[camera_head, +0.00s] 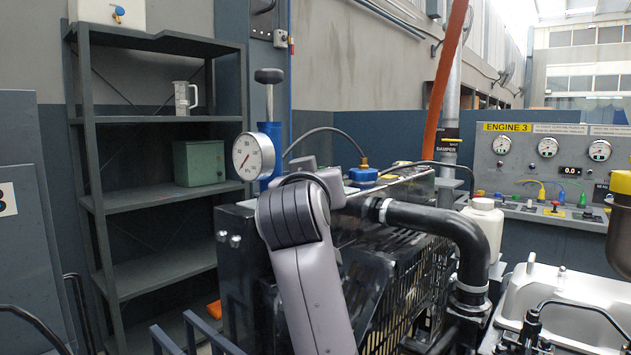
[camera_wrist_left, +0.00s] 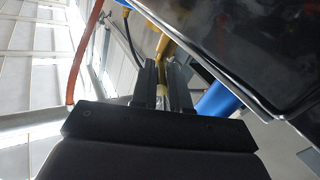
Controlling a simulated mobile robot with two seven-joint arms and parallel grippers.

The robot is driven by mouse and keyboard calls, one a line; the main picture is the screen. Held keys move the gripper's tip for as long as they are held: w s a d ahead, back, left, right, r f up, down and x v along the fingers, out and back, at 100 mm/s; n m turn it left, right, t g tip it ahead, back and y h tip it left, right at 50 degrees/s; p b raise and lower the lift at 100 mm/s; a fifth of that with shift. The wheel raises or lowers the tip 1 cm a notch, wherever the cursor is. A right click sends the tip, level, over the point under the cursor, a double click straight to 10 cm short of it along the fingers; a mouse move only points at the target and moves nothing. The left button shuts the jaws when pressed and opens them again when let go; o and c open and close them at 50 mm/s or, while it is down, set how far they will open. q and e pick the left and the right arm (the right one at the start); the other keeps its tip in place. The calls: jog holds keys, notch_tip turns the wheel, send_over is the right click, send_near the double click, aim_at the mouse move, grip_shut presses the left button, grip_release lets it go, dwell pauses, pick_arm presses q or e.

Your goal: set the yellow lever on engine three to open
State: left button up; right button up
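Engine three's panel, with a yellow "ENGINE 3" label (camera_head: 507,127), stands at the right in the head view. A grey arm of mine reaches up over the engine in the middle, and its gripper is hidden there. In the left wrist view my left gripper (camera_wrist_left: 163,68) has its two dark fingers a narrow gap apart. A yellow bar (camera_wrist_left: 166,46) runs just beyond and behind the fingertips, and some yellow shows in the gap. I cannot tell whether the fingers touch it or whether it is the lever. My right gripper is not in view.
A round gauge (camera_head: 254,156) stands left of my arm. A black pipe (camera_head: 440,222) and a white bottle (camera_head: 483,228) are to its right. Shelves (camera_head: 150,200) stand at the left. An orange-red hose (camera_head: 444,80) hangs behind.

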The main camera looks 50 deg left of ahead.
pick_arm(q)
jog(key=o, duration=0.4)
jog(key=b+v, duration=0.1)
jog(key=v, duration=0.6)
jog(key=shift+d, duration=0.1)
dwell(0.5)
